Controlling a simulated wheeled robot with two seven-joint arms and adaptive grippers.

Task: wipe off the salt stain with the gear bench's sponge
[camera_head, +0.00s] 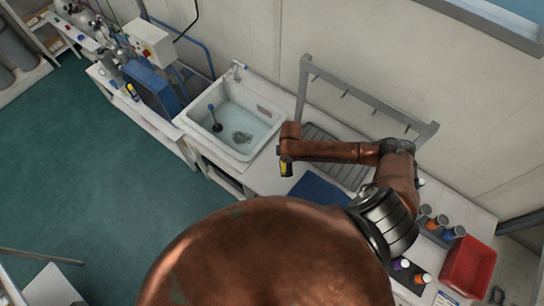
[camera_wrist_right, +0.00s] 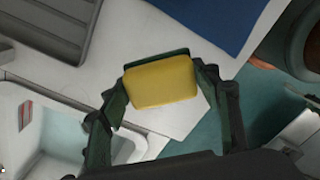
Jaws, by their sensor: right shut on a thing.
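My right gripper (camera_wrist_right: 162,82) is shut on a yellow sponge (camera_wrist_right: 160,84), one dark green finger at each side of it in the right wrist view. In the head view my right gripper (camera_head: 286,162) hangs over the white bench top, just right of the sink, and a little yellow of the sponge shows there. In the wrist view the sponge is above the white bench top (camera_wrist_right: 170,112) near its front edge; I cannot tell whether it touches. I cannot make out a salt stain in either view. My left gripper is out of view.
The white sink (camera_head: 238,116) holds water and a dark plunger-like thing (camera_head: 215,122). A grey ribbed drainboard (camera_head: 330,150) lies under a grey rack (camera_head: 365,97). A blue mat (camera_head: 318,188) is near the bench front. A red bin (camera_head: 469,267) and several bottles stand at the right.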

